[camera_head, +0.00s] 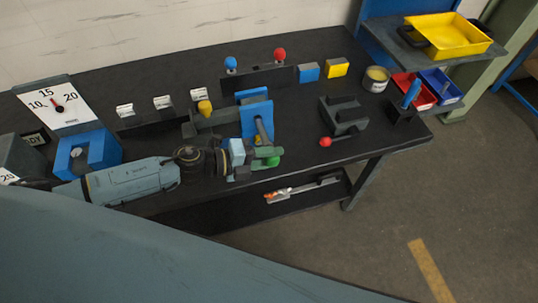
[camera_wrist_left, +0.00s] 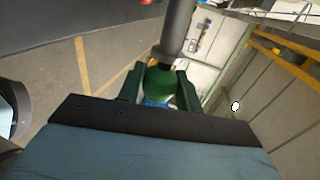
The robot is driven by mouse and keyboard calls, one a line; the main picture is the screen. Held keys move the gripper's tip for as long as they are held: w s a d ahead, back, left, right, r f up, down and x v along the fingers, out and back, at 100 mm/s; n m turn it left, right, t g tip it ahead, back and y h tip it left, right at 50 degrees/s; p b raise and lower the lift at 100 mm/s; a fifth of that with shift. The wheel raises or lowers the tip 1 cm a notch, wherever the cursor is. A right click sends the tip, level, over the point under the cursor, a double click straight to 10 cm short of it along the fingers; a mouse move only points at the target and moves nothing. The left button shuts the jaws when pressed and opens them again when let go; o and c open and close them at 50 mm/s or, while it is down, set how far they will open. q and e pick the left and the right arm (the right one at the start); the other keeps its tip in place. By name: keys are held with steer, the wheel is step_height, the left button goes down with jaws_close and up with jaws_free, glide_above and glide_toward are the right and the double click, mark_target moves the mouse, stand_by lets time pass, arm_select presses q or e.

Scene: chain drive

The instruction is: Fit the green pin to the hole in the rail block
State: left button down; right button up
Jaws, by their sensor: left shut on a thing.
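My left gripper (camera_head: 266,156) is over the front edge of the black bench, shut on the green pin (camera_head: 273,162). In the left wrist view the pin's round green knob (camera_wrist_left: 160,84) sits between my dark green fingers (camera_wrist_left: 160,90). A thick grey shaft (camera_wrist_left: 175,30) runs up from the knob. A dark block (camera_head: 208,119) with a yellow-knobbed pin (camera_head: 205,107) and a blue upright plate (camera_head: 256,117) stands just behind my gripper. I cannot tell for sure which block is the rail block, and no empty hole shows clearly. My right gripper is out of view.
A dark slotted block (camera_head: 344,115) with a red knob (camera_head: 325,141) stands to the right. A rail behind carries blue (camera_head: 230,62) and red (camera_head: 280,55) knobs. Blue (camera_head: 308,72) and yellow (camera_head: 336,67) blocks and a tin (camera_head: 376,79) stand at the back.

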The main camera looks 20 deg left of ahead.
mark_target(263, 139)
arm_select(q)
steer(key=shift+r+p, duration=0.1)
steer(key=shift+p, duration=0.25)
stand_by(1.2)
steer(key=shift+w+a+b, duration=0.3)
steer(key=shift+w+a, duration=0.2)
steer(key=shift+w, duration=0.25)
steer(key=shift+w+a+b, duration=0.25)
steer(key=shift+w+a, duration=0.25)
steer(key=shift+w, duration=0.3)
steer(key=shift+w+a+b, duration=0.3)
steer(key=shift+w+a, duration=0.2)
steer(key=shift+w, duration=0.25)
steer(key=c, duration=0.9)
jaws_free()
steer(key=shift+s+a, duration=0.15)
steer(key=shift+a, duration=0.05)
steer(key=b+v, duration=0.1)
steer(key=v, duration=1.2)
steer(key=shift+b, duration=0.4)
